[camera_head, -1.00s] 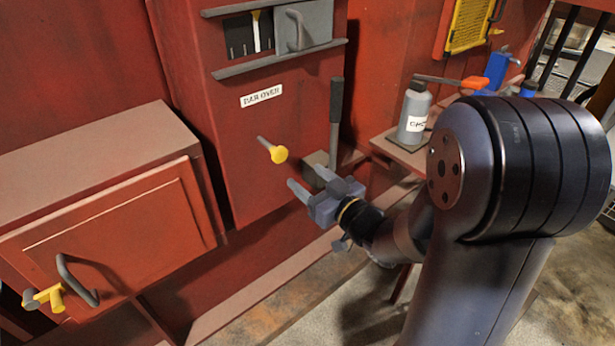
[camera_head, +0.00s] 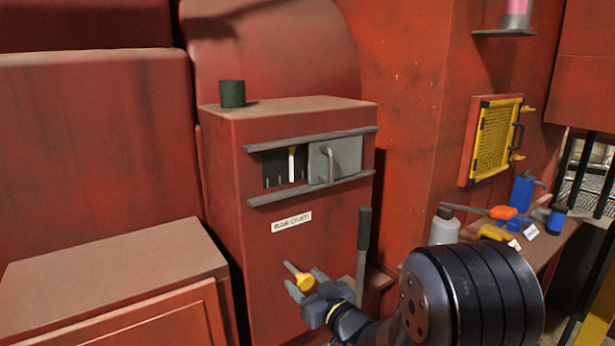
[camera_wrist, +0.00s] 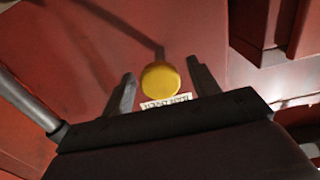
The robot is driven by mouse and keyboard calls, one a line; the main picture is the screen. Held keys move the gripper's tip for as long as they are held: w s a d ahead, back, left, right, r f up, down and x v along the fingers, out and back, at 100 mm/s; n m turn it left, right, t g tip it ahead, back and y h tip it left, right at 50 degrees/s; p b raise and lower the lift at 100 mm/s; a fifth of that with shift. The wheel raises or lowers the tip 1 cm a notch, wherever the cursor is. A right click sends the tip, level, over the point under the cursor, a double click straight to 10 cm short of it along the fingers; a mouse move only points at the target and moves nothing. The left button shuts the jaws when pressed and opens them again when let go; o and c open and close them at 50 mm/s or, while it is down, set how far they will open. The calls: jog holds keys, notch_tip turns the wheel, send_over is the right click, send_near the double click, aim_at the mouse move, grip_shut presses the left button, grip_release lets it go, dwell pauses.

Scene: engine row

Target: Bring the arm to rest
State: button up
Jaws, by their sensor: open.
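My gripper (camera_head: 304,284) is open, its fingers pointing toward the front of a red cabinet (camera_head: 258,250). A yellow knob (camera_head: 305,281) on a thin grey rod sticks out of that cabinet, close to my fingertips in the head view. In the wrist view the yellow knob (camera_wrist: 160,79) shows between the two spread fingers (camera_wrist: 160,88), with a gap on each side. I cannot tell how far in depth the knob is from the fingers. My arm reaches in from the lower right of the head view.
A dark grey lever (camera_head: 364,229) stands just right of the gripper. A shelf at right holds a grey bottle (camera_head: 444,227), a blue can (camera_head: 522,191) and an orange-handled tool (camera_head: 503,212). A sliding grey panel (camera_head: 335,160) with a handle is above. A dark green cup (camera_head: 232,93) stands on the cabinet.

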aim_at(299, 272)
jog(key=shift+p+x, duration=0.6)
jog(key=shift+x, duration=1.15)
